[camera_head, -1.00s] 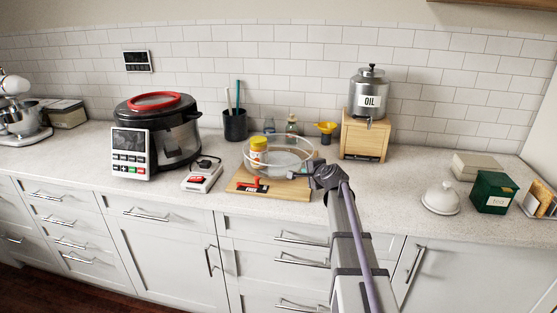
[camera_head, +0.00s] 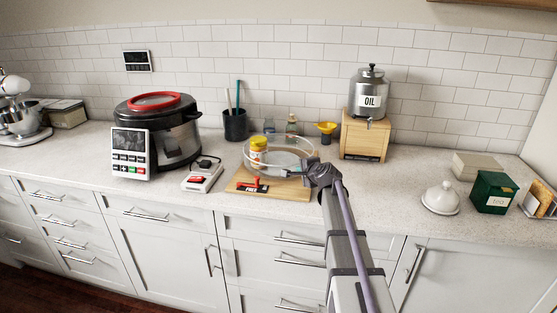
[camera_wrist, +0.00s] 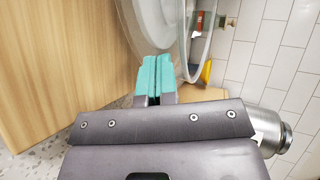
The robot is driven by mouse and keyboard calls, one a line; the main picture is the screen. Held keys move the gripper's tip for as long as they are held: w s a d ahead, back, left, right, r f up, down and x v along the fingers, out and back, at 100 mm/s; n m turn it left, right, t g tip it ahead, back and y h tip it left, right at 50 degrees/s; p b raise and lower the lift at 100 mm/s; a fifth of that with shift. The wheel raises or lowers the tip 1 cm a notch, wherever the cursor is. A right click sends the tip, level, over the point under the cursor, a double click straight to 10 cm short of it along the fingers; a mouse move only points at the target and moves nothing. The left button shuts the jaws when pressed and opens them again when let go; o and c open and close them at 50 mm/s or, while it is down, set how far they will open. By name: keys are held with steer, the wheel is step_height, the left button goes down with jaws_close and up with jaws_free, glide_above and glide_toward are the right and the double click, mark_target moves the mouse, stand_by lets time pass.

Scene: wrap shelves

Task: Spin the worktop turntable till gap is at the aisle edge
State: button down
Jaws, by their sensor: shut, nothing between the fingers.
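The turntable (camera_head: 288,159) is a round, clear tray with a see-through raised rim, on a wooden board (camera_head: 292,192) on the worktop. A jar with a yellow lid (camera_head: 258,143) stands inside its left part. The right and middle of its floor look bare. My gripper (camera_head: 307,167) is at the turntable's right, near side. In the wrist view its teal fingertips (camera_wrist: 156,78) are shut together and empty, close against the clear rim (camera_wrist: 187,50). I cannot tell whether they touch it. My wrist hides part of the right rim.
A red-handled item with a dark label (camera_head: 252,186) lies at the board's front left. A white scale-like device (camera_head: 202,176) and a large cooker (camera_head: 157,130) stand left. Bottles and a yellow funnel (camera_head: 326,127) stand behind. An oil dispenser on a wooden box (camera_head: 365,137) stands back right.

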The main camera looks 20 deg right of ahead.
steer(key=shift+s+a, duration=0.15)
steer(key=shift+a, duration=0.45)
steer(key=shift+s+a, duration=0.15)
steer(key=shift+a, duration=0.4)
steer(key=shift+w+a, duration=0.15)
steer(key=shift+a, duration=0.6)
steer(key=shift+w+a, duration=0.1)
steer(key=shift+a, duration=0.65)
steer(key=shift+s+a, duration=0.15)
steer(key=shift+s, duration=0.75)
steer(key=shift+s+a, duration=0.1)
steer(key=shift+s, duration=0.75)
